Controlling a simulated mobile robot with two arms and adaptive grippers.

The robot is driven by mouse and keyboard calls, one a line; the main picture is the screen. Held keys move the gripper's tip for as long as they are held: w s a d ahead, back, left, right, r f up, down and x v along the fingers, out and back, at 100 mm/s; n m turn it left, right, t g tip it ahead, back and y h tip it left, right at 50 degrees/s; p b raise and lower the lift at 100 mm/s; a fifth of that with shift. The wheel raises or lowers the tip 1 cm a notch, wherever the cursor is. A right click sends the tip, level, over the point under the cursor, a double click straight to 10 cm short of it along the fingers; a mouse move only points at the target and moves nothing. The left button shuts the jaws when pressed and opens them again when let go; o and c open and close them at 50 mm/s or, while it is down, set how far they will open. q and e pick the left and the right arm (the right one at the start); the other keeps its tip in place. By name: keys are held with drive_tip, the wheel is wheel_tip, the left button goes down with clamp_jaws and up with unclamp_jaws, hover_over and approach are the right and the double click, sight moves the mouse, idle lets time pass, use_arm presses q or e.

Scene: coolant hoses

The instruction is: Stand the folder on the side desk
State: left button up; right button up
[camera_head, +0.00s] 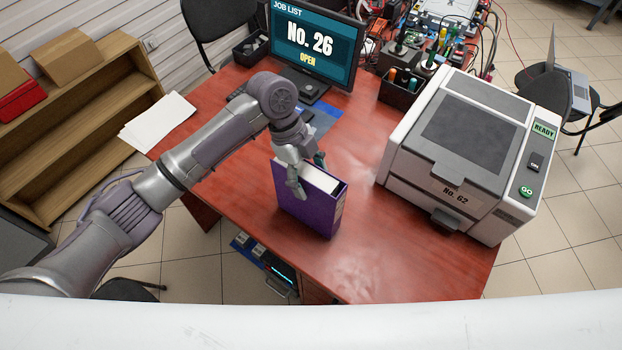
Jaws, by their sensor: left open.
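A purple folder (308,206) with white pages showing at its top stands upright on the red-brown desk (371,253), near its front edge. My left gripper (308,176) is at the top of the folder, with one finger in front of its near cover and the other at the far side. Its jaws are open around the folder's upper edge. Whether the fingers touch the folder is hard to tell. My right gripper is not in view.
A white machine (455,150) stands on the right of the desk. A monitor (312,44) stands at the back and white papers (157,121) lie at the left edge. A wooden shelf (84,122) is at left. The desk's front right is clear.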

use_arm(q)
drive_tip(key=b+v, duration=0.2)
drive_tip(key=v, duration=0.7)
drive_tip(key=shift+w+a+r+b, duration=0.1)
drive_tip(key=shift+r+b, duration=0.25)
drive_tip(key=shift+w+a+r, duration=0.1)
drive_tip(key=shift+a+r, duration=0.1)
drive_tip(key=shift+r, duration=0.5)
